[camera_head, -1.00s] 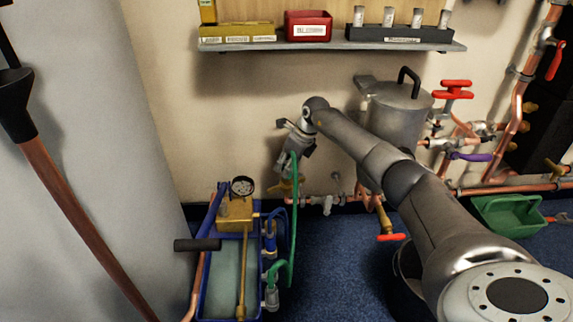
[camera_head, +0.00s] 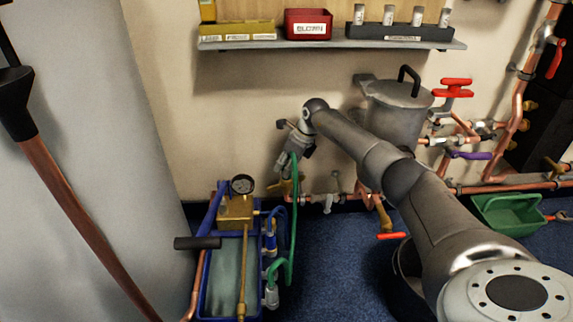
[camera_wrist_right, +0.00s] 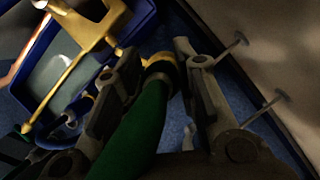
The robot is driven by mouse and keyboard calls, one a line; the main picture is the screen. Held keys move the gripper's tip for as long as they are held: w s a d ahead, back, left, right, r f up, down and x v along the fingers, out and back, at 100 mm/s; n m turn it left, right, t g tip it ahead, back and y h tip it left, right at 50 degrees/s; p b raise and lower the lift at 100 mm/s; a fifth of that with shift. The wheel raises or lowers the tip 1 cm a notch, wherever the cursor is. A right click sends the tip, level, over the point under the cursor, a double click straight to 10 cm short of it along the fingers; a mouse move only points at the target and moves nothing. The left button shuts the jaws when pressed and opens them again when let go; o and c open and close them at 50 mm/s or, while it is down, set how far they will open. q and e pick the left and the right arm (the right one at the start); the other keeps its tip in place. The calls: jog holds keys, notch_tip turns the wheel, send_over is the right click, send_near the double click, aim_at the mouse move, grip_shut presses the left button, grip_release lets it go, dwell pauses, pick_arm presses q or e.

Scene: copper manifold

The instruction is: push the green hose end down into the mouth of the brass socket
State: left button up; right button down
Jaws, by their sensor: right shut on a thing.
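The green hose (camera_head: 294,225) rises from the blue test pump's side to my right gripper (camera_head: 297,150), low in front of the wall. In the wrist view my right gripper (camera_wrist_right: 158,62) is shut on the green hose (camera_wrist_right: 143,128), which runs between its fingers. A yellow brass ring (camera_wrist_right: 160,67) shows at the hose's far end; I cannot tell whether it is the socket's mouth or how deep the hose end sits. In the head view a brass piece (camera_head: 287,187) shows just below the gripper, partly behind the hose. My left gripper is out of view.
The blue pump tray (camera_head: 203,295) with a gauge (camera_head: 242,184) stands left of the hose. Copper pipes run along the wall's foot. A grey tank (camera_head: 395,115) is behind my right arm. A shelf (camera_head: 330,46) with bins hangs above. Blue floor is open right of the hose.

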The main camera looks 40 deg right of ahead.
jog(key=shift+f, duration=0.25)
jog(key=c, duration=1.1)
grip_release()
jog(key=shift+r, duration=0.1)
